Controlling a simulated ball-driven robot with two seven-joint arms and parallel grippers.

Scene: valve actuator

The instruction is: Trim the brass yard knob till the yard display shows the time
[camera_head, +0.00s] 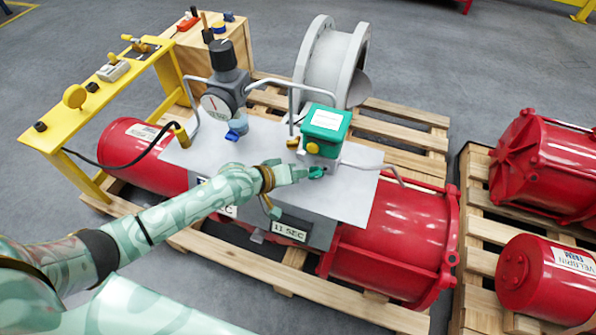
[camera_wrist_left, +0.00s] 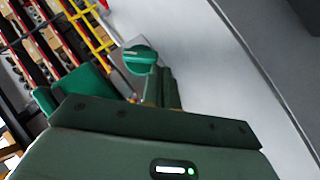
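My left gripper (camera_head: 300,172) reaches over the grey plate at the front of the green-topped unit (camera_head: 326,122). A small teal knob-like part (camera_head: 316,172) sits at its tip; it seems to show in the left wrist view (camera_wrist_left: 140,58) too. Whether the fingers are open or touching it is unclear. A brass-coloured knob (camera_head: 293,142) is on the unit's left side, behind the hand. Another small brass-coloured part (camera_head: 273,209) is below the wrist. The front display (camera_head: 289,231) reads "11 SEC". Another plate beside it is partly hidden by my arm. My right gripper is out of view.
The red actuator cylinder (camera_head: 395,245) lies on a wooden pallet (camera_head: 400,316). A gauge regulator (camera_head: 227,85) and grey pipes stand behind my left arm. A yellow stand (camera_head: 60,130) is at left. Red cylinders (camera_head: 545,280) occupy a pallet at right. Floor is clear at the back.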

